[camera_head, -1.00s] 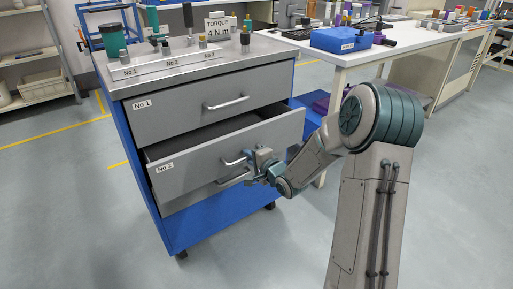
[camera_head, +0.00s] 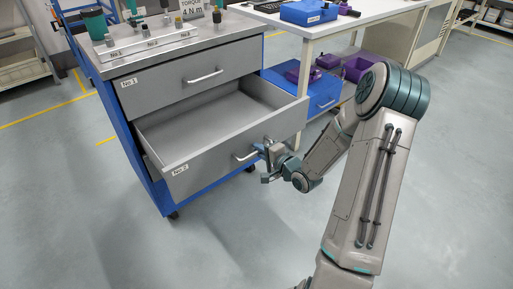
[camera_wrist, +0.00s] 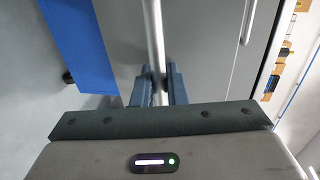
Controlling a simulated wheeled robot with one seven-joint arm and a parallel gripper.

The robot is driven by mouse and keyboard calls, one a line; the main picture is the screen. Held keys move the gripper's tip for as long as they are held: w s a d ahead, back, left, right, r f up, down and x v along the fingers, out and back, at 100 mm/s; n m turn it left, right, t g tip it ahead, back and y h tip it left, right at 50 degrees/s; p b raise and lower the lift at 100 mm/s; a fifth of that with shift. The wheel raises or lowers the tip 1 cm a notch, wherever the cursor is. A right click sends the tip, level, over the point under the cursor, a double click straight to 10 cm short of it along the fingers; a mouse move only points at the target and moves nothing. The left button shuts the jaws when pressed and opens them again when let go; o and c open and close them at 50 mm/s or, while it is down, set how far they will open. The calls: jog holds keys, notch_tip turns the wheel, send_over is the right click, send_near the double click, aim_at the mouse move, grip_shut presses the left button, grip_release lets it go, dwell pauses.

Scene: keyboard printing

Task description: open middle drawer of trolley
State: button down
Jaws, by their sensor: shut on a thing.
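The trolley (camera_head: 137,151) is a blue cabinet with grey drawers. Its middle drawer (camera_head: 206,160), labelled No 2, stands well out from the body, and its inside looks empty. The middle drawer's bar handle (camera_head: 243,157) is on the drawer front. My gripper (camera_head: 266,158) is at the right part of this handle. In the wrist view the two fingers of my gripper (camera_wrist: 158,85) are closed around the handle bar (camera_wrist: 155,40). The top drawer (camera_head: 190,80), labelled No 1, is shut. The lowest drawer is hidden behind the middle one.
A white table (camera_head: 350,20) stands to the right, with blue and purple bins (camera_head: 320,93) under it. Tools and a torque sign (camera_head: 193,8) are on the trolley top. The floor (camera_head: 225,240) in front of the trolley is clear.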

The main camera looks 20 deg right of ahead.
jog(key=shift+a, duration=0.1)
jog(key=c, duration=1.5)
grip_release()
jog(key=shift+c, duration=0.2)
jog(key=p+v, duration=0.3)
jog(key=v, duration=1.1)
jog(key=shift+p, duration=0.3)
